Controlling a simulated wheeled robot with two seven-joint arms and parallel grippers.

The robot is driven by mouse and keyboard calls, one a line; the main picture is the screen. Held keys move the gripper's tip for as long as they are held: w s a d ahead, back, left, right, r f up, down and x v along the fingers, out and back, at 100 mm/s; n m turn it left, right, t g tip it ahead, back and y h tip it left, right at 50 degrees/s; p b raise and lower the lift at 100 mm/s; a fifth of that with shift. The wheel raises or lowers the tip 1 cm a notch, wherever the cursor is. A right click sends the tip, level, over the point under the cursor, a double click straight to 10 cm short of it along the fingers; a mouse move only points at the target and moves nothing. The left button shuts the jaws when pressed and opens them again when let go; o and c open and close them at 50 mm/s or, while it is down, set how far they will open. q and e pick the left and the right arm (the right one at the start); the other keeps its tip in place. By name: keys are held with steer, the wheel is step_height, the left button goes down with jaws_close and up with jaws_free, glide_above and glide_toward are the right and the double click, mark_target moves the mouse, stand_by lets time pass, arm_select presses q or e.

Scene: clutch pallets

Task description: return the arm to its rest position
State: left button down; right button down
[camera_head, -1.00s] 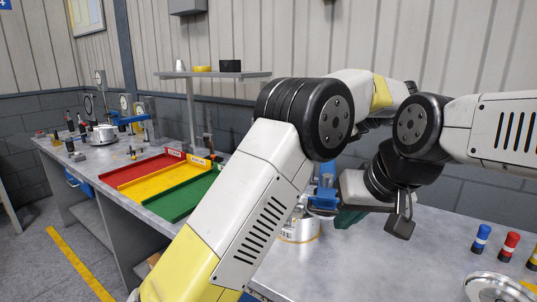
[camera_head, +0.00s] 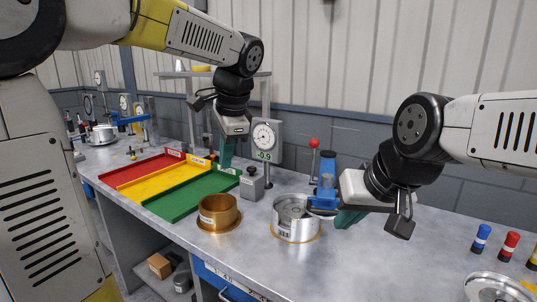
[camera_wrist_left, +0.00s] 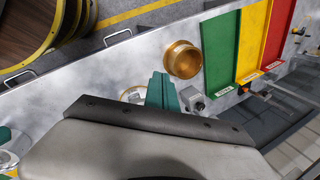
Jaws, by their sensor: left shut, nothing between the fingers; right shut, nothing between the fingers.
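My left arm reaches in from the upper left in the head view. Its left gripper (camera_head: 227,153) points down, shut and empty, above the back of the bench, between the green tray (camera_head: 185,210) and the dial gauge (camera_head: 264,137). In the left wrist view its teal fingers (camera_wrist_left: 160,92) are together, with the brass cup (camera_wrist_left: 183,60) beside them. My right gripper (camera_head: 348,218) is shut and empty at the right of the silver round part (camera_head: 297,222) and the blue fixture (camera_head: 327,185). I cannot tell whether it touches them.
Red (camera_head: 135,172) and yellow (camera_head: 160,184) trays lie beside the green one. A grey block (camera_head: 252,186) and the brass cup (camera_head: 218,218) stand near the bench middle. Blue (camera_head: 481,238) and red (camera_head: 509,246) pegs stand at the right. Bare bench top lies at front centre-right.

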arm_select(q)
steer(key=s+a+f+n+t+h, duration=0.1)
steer(key=s+a+f+n+h, duration=0.1)
steer(key=s+n, duration=0.4)
steer(key=s+a+f+n+t+h, duration=0.1)
steer(key=s+a+f+n+h, duration=0.1)
steer(key=s+n, duration=0.4)
steer(key=s+f, duration=0.1)
steer(key=s, duration=0.3)
steer(key=shift+s+f+t, duration=0.25)
steer(key=shift+f+t, duration=0.15)
